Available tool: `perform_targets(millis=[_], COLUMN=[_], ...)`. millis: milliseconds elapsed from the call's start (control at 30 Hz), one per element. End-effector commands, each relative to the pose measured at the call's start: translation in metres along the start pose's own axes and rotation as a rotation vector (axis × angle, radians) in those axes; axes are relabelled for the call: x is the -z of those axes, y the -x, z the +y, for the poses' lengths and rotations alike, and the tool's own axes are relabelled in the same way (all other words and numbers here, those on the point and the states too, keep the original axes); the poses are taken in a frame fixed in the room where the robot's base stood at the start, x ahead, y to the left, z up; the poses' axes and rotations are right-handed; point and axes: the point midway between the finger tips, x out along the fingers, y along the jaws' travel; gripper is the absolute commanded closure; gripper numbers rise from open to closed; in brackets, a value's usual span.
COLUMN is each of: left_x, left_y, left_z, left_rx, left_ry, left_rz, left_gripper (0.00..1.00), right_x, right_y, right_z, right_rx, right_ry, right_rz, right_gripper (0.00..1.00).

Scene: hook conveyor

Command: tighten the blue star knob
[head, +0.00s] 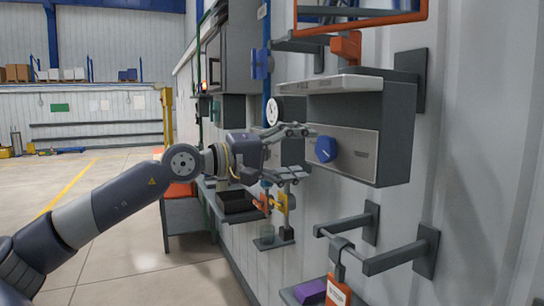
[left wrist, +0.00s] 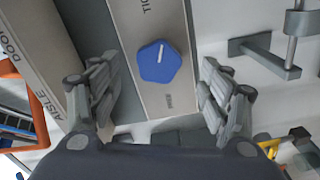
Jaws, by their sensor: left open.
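The blue star knob (head: 326,149) sits on the pale front plate of a grey wall-mounted box (head: 398,130). In the left wrist view the blue knob (left wrist: 159,62) lies between my left fingers, with a white line mark on its face pointing up. My left gripper (head: 308,151) is open, a little to the left of the knob in the head view, with one finger above and one below its level. The fingers of my left gripper (left wrist: 159,78) stand wide apart on both sides of the knob, with clear gaps and no contact visible. My right gripper is not in view.
A round gauge (head: 273,111) and a grey cabinet (head: 232,55) are on the wall farther back. Below the box are dark wall brackets (head: 400,257), an orange tag (head: 337,291) and a purple item (head: 310,291). An orange frame (head: 360,20) is above. The floor at left is open.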

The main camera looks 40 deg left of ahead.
Motion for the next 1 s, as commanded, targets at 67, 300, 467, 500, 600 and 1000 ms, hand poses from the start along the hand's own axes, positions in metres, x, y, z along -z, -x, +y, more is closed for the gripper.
perform_targets(millis=[67, 300, 467, 500, 600, 1000], left_x=[-0.001, -0.002, -0.001, -0.001, -0.001, 0.0], left_y=[0.003, 0.01, 0.017, 0.019, 0.025, 0.055], left_z=[0.002, 0.003, 0.004, 0.003, 0.003, 0.0], left_rx=[-0.002, -0.001, -0.001, -0.001, -0.002, 0.0], left_ry=[-0.005, -0.01, -0.01, -0.009, -0.007, -0.001], left_rz=[-0.001, -0.004, -0.004, -0.003, -0.001, 0.001], left_gripper=[0.29, 0.29, 0.29, 0.29, 0.29, 0.29], right_x=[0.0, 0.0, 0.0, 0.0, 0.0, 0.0], right_y=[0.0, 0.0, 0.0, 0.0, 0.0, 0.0], right_z=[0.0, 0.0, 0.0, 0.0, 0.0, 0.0], right_rx=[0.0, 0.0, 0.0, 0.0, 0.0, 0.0], right_ry=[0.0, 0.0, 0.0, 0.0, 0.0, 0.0], right_rz=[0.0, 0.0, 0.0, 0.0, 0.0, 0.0], right_gripper=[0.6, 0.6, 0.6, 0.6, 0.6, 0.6])
